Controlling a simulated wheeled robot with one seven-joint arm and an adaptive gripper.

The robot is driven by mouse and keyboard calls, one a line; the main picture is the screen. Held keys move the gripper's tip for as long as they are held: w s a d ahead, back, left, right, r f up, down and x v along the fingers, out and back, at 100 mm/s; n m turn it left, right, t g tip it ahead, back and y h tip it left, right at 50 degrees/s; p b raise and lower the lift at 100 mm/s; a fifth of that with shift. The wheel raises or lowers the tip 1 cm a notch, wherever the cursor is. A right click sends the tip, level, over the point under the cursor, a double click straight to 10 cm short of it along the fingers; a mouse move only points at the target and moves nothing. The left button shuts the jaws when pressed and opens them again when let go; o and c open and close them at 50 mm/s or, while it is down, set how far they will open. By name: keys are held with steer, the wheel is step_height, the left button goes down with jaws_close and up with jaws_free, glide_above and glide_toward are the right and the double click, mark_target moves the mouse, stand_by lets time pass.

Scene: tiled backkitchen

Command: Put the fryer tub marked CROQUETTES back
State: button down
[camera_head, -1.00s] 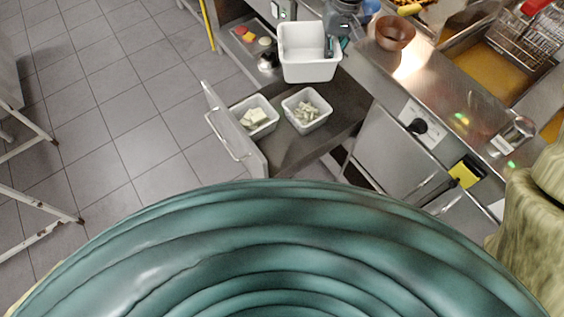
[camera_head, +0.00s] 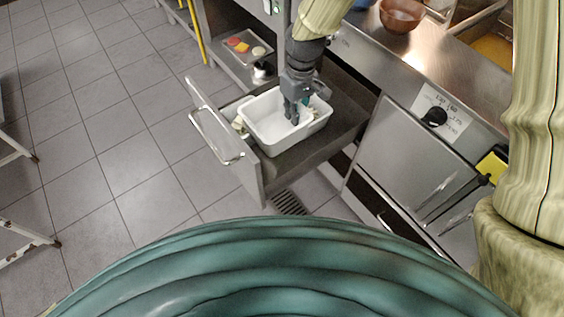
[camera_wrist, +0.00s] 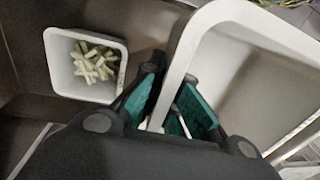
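A white, empty-looking tub (camera_head: 262,133) hangs tilted over the open drawer (camera_head: 285,160); no lettering is readable on it. My gripper (camera_head: 291,112) grips its wall on the right side. In the wrist view the teal fingers of my gripper (camera_wrist: 172,105) stand on both sides of the wall of the tub (camera_wrist: 233,75). A smaller-looking tub with pale sticks (camera_wrist: 85,62) sits lower in the drawer, left of the fingers.
The drawer front with its handle (camera_head: 218,140) stands out over the tiled floor. A shelf with a tray of colored items (camera_head: 246,46) lies behind. The counter with a brown bowl (camera_head: 401,14) and a knob panel (camera_head: 436,115) is at right.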

mark_target(291, 156)
step_height(291, 156, down, 17)
steer(key=shift+f+b, duration=0.15)
steer(key=shift+b, duration=0.5)
steer(key=shift+f, duration=0.1)
steer(key=c, duration=2)
jaws_free()
steer(key=shift+c, duration=0.2)
steer(key=o, duration=0.4)
step_height(291, 156, up, 12)
steer(key=p, duration=0.1)
steer(key=shift+w+d, duration=0.3)
steer(key=shift+d, duration=0.15)
